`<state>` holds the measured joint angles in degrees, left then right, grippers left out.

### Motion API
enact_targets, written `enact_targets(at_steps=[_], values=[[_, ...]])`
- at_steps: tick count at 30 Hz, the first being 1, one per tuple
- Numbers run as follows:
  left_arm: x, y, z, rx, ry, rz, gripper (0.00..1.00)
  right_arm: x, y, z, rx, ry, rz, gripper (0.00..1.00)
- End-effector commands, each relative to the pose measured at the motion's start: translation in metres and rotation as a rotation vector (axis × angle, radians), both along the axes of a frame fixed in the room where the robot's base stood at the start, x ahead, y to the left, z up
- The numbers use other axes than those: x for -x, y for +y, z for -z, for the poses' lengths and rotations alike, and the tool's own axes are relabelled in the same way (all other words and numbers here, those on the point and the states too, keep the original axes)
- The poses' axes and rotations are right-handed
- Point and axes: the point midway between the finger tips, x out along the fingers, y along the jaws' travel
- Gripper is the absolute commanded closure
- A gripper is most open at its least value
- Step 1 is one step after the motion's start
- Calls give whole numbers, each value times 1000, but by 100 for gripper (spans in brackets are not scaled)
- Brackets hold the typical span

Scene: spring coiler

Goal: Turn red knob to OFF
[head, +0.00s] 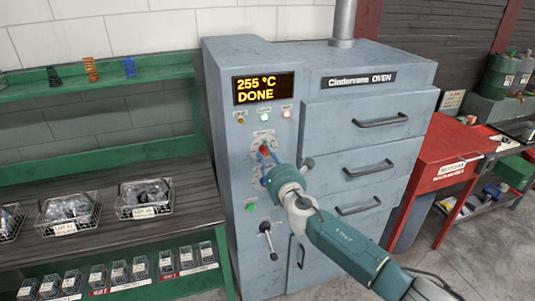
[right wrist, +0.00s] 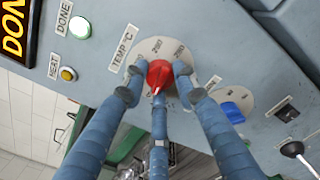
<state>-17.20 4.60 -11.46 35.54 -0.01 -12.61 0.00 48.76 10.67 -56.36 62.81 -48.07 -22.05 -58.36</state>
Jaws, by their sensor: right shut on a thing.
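The red knob (right wrist: 160,76) is on a round pale dial plate labelled TEMP °C in the right wrist view. In the head view the red knob (head: 265,153) shows partly behind my fingers on the front of the grey oven (head: 222,170). My right gripper (right wrist: 158,82) is shut on the red knob, with blue fingers on both sides and one below. Its fingertips also show in the head view (head: 266,156). The knob's white pointer mark is at its lower side in the wrist view. The oven display (head: 264,89) reads 255 °C DONE. My left gripper is not in view.
A blue knob (right wrist: 232,112) sits close to the red one. A green button (head: 250,207) and a lever (head: 267,232) are lower on the panel. Drawer handles (head: 380,121) stick out at the right. A green shelf (head: 120,157) with wire baskets stands left.

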Motion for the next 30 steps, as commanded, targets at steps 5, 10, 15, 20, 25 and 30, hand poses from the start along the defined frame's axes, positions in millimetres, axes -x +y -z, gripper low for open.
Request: enact_targets(at_steps=[5, 10, 15, 20, 25, 30], values=[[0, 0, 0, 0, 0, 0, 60, -1, -3, 0, 8, -3, 5, 98], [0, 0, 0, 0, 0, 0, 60, -1, -3, -1, 7, -4, 5, 98], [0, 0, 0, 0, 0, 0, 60, -1, -2, -2, 6, -4, 5, 56], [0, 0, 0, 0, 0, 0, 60, -1, -1, -1, 5, -4, 2, 53], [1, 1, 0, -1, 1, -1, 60, 0, -1, -1, 5, -4, 1, 53], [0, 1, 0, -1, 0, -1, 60, 13, -6, 0, 6, -5, 1, 53]])
